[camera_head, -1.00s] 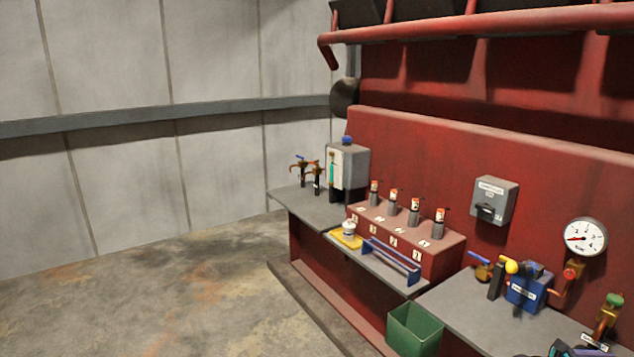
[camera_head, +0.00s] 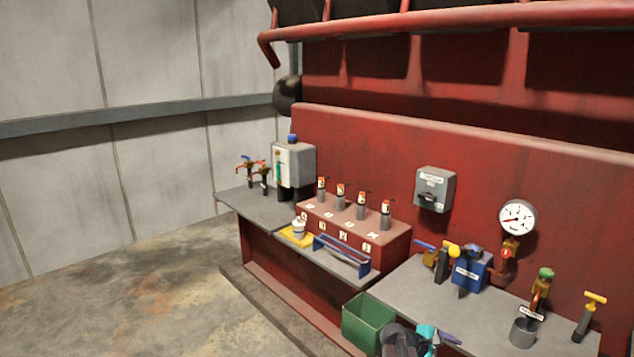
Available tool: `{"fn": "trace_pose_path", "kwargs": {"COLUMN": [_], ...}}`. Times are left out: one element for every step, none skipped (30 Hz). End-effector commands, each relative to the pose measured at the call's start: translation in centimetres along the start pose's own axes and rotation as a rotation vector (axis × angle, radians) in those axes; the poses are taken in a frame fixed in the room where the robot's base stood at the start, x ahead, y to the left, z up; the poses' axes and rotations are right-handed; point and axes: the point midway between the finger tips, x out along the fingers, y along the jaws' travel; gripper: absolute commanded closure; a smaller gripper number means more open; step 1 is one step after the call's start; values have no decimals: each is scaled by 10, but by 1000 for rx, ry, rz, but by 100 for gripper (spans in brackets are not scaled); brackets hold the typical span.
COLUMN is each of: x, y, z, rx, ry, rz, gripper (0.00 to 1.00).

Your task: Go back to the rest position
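Part of my arm with my gripper (camera_head: 436,337) shows at the bottom edge, in dark grey and teal. It is cut off by the picture's lower edge, in front of the right-hand grey bench and just right of the green bin. I cannot make out both fingers or whether anything is between them. No object shows clearly in it.
A green bin (camera_head: 368,322) stands by the bench front. The grey bench (camera_head: 405,290) carries a blue pump-like block (camera_head: 472,270) and valves, below a gauge (camera_head: 517,217). A red box (camera_head: 385,248) bears several small bottles. Open floor (camera_head: 150,300) lies left.

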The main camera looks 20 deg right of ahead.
Motion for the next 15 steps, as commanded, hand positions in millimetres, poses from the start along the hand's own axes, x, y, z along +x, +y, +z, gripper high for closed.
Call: {"fn": "trace_pose_path", "kwargs": {"x": [-15,-23,-34,-42,-51,-63,-72,-81,-94,-103,-113,-126,-137,-147,-161], "y": [-10,-15,-23,-30,-36,-45,-52,-58,-68,-75,-82,-92,-100,-108,-118], "z": [-17,-27,-40,-50,-59,-72,-80,-90,-101,-110,-118,-128,-136,-144,-153], "rx": [34,59,90,113,135,164,187,207,235,254,274,299,316,333,355], "ry": [42,66,97,120,143,172,193,214,242,262,281,305,323,339,360], "rz": [-19,-34,-55,-73,-91,-116,-136,-156,-185,-207,-230,-261,-285,-311,-345], "gripper": [24,24,24,24,24,24,24,24,24,24,24,24,24,24,24]}}
